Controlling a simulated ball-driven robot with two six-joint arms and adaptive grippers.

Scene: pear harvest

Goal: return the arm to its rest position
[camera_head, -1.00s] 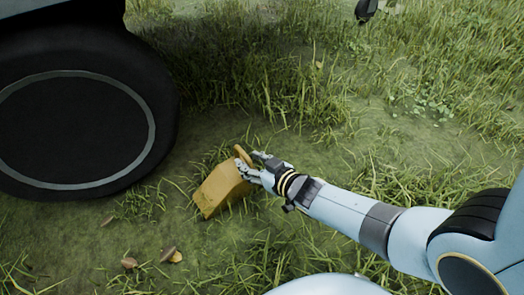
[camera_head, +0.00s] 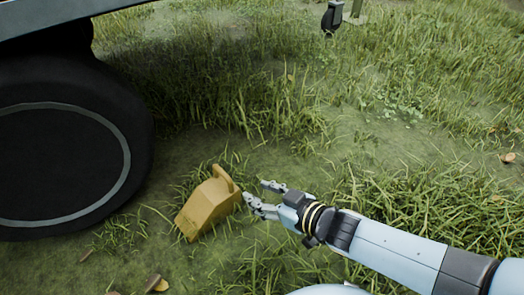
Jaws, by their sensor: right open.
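My right arm comes in from the right, and its gripper (camera_head: 262,195) is open and empty, low over the ground. A yellow wedge-shaped block with a raised handle (camera_head: 208,207), like a wheel chock, rests on the grass just left of the gripper. A small gap shows between the fingertips and the block. My left gripper is not in view.
A large black wheel (camera_head: 60,150) of a vehicle stands at the left, with the vehicle's body edge above it. Small brownish pieces (camera_head: 156,284) lie at the bottom left. A dark object (camera_head: 332,17) shows at the top. Grass covers the open ground at the right.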

